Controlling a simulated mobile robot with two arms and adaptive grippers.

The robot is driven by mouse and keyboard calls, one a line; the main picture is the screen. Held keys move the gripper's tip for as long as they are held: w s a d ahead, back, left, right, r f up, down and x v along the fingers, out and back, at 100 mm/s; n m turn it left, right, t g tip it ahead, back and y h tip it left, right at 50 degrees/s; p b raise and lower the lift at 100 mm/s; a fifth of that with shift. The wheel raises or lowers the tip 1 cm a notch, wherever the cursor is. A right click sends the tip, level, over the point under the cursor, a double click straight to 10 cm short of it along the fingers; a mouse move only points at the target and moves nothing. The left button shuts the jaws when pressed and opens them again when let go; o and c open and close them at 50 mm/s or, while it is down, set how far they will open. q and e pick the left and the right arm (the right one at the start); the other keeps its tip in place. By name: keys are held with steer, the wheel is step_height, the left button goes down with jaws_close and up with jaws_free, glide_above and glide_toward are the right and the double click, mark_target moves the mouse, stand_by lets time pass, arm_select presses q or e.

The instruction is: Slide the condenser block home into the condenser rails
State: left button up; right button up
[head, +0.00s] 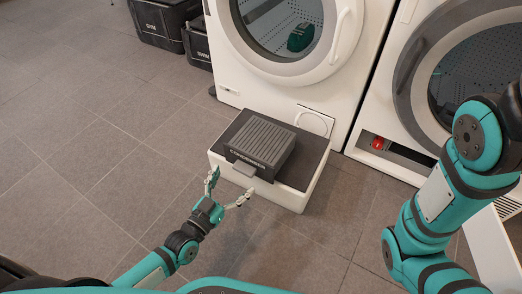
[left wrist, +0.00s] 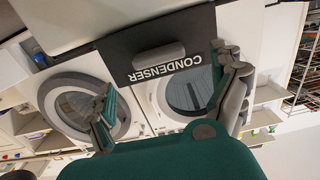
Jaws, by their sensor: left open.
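The condenser block (head: 263,141), dark grey with a ribbed top and a CONDENSER label, lies on a low white box with a dark top (head: 310,158). Its light grey front handle (head: 244,169) points toward my left gripper (head: 229,184), which is open and empty just in front of it. In the left wrist view the label and handle (left wrist: 158,60) appear upside down, between and beyond the spread fingers. An opening (head: 402,152) low in the right machine has a red knob (head: 378,143) at its left; I cannot clearly make out rails inside. My right arm shows, but its gripper does not.
The white left machine (head: 343,70) stands right behind the box, with a round door and a teal item (head: 300,37) inside. Black bins (head: 160,22) stand at the back left. A white slatted item (head: 497,240) is at the lower right. The tiled floor at left is clear.

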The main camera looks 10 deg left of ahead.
mark_target(241, 171)
arm_select(q)
steer(key=b+x, duration=0.2)
steer(key=x, duration=0.1)
steer(key=b+x, duration=0.1)
steer(key=shift+w+f, duration=0.2)
steer(key=shift+f, duration=0.15)
steer(key=shift+w+d+b, duration=0.1)
steer(key=shift+w+b, duration=0.1)
steer(key=shift+b, duration=0.1)
steer(key=shift+r, duration=0.15)
steer(key=shift+c, duration=0.4)
steer(key=c, duration=1.6)
steer(key=shift+r, duration=0.1)
steer(key=shift+c, duration=0.4)
